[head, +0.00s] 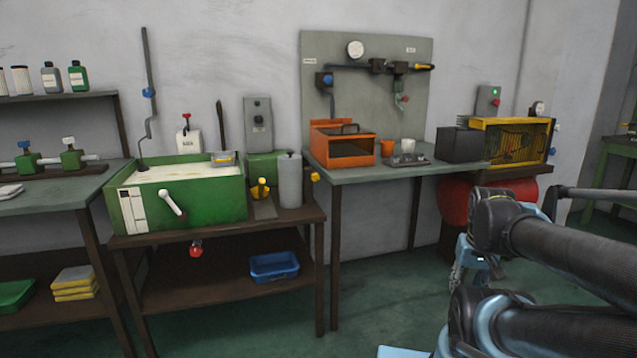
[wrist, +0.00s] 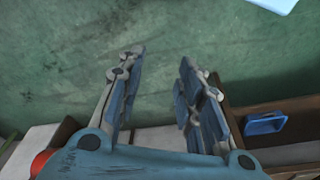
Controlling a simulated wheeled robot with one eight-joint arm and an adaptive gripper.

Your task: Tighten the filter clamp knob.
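I cannot tell for sure which part is the filter clamp knob. A grey upright cylinder (head: 290,180) stands at the right end of the brown bench, and a yellow knob (head: 314,176) shows at its right side. Another yellow handle (head: 261,188) stands just left of the cylinder. My gripper (wrist: 162,60) is open and empty in the wrist view, its two fingers apart over the green floor. In the head view my arm is at the lower right, well apart from the bench, and its links hide most of the gripper.
A table (head: 385,172) with an orange box (head: 341,146) stands right. Floor between is clear.

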